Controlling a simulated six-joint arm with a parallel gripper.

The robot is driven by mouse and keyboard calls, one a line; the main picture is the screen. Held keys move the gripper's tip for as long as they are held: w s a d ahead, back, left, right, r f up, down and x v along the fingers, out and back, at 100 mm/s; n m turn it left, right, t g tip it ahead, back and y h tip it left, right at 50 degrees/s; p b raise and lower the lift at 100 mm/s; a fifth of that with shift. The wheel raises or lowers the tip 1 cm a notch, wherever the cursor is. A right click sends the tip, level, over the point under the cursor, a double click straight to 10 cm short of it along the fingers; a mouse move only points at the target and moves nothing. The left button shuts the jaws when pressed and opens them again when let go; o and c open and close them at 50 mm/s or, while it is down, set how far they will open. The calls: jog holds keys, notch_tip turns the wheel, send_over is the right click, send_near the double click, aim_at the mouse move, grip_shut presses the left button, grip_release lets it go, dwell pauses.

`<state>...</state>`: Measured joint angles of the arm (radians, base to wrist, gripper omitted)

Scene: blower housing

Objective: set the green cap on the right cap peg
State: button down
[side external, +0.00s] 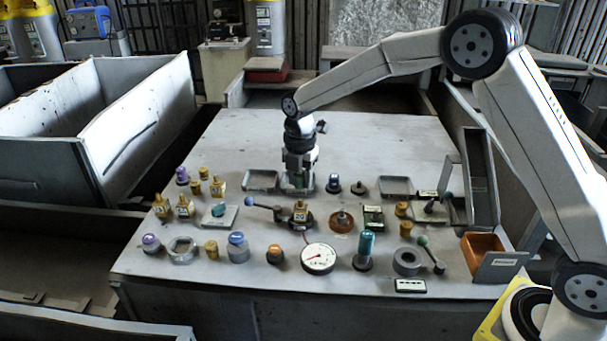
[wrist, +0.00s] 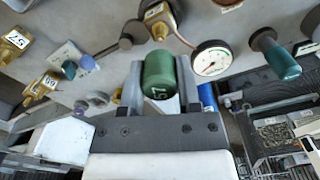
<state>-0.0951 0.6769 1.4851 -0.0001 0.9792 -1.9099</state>
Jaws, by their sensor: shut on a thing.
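Further right is a small dark peg on a round base (side external: 359,187). I cannot tell for certain which is the right cap peg.
Shallow trays (side external: 261,181) and (side external: 396,187) lie to either side. In front stand a yellow block (side external: 300,212), a gauge (side external: 318,258) and a teal cylinder (side external: 366,245). A lever with a blue knob (side external: 249,201) lies front left. The table's back (side external: 375,135) is clear.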

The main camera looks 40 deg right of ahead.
jog(key=shift+d, duration=0.15)
jog(key=d, duration=0.6)
jog(key=d+f+m, duration=0.1)
jog(key=d, duration=0.6)
jog(key=d+f+m, duration=0.1)
jog(key=d, duration=0.6)
jog(key=shift+s+d+f, duration=0.15)
jog(key=shift+s, duration=0.2)
jog(key=shift+f, duration=0.1)
jog(key=shift+f, duration=2.4)
jog(key=shift+f, duration=1.45)
grip_release()
jog(key=shift+r, duration=0.1)
